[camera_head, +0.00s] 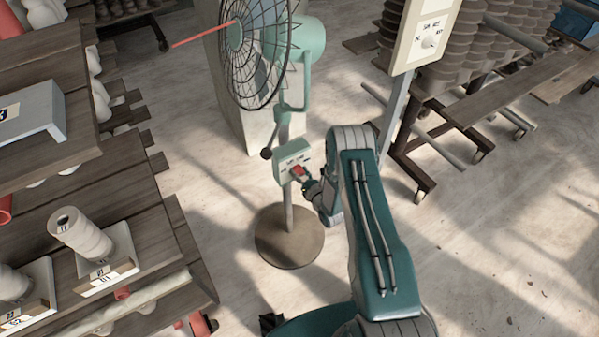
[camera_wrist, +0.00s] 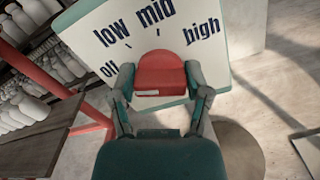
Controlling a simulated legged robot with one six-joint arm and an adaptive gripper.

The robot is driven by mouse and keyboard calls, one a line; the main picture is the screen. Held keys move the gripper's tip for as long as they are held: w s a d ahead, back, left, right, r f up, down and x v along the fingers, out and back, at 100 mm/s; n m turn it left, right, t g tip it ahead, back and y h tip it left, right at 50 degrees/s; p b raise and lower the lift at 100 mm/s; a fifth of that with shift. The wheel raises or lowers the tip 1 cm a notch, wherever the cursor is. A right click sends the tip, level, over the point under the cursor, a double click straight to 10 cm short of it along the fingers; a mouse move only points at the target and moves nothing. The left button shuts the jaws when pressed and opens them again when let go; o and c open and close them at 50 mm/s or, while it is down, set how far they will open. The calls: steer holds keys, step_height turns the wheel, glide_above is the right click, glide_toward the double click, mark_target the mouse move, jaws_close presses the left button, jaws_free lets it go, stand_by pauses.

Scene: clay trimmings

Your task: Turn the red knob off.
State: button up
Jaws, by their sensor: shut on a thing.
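The red knob (camera_wrist: 160,74) sits on a pale panel (camera_wrist: 100,22) marked off, low, mid and high in the wrist view. My gripper (camera_wrist: 160,82) is shut on the knob, with one finger on each side of it. A small white mark shows near the knob's lower left edge; which setting the knob points to I cannot tell for sure. In the head view the knob (camera_head: 298,171) shows on the green control box (camera_head: 292,156) on the stand of a large caged fan (camera_head: 255,50). My gripper (camera_head: 306,180) reaches it from the right.
The fan's round base (camera_head: 289,240) stands on the floor. Wooden shelves with pale pottery (camera_head: 80,233) stand at the left. A post with a white dial panel (camera_head: 425,35) and a wheeled rack (camera_head: 455,125) are at the right. Floor at the lower right is clear.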

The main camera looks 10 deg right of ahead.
steer(key=shift+s+f, duration=0.25)
steer(key=shift+f, duration=0.1)
steer(key=o, duration=1)
steer(key=shift+o, duration=0.8)
steer(key=shift+w+r, duration=0.15)
steer(key=v, duration=1.2)
steer(key=shift+w+r, duration=0.1)
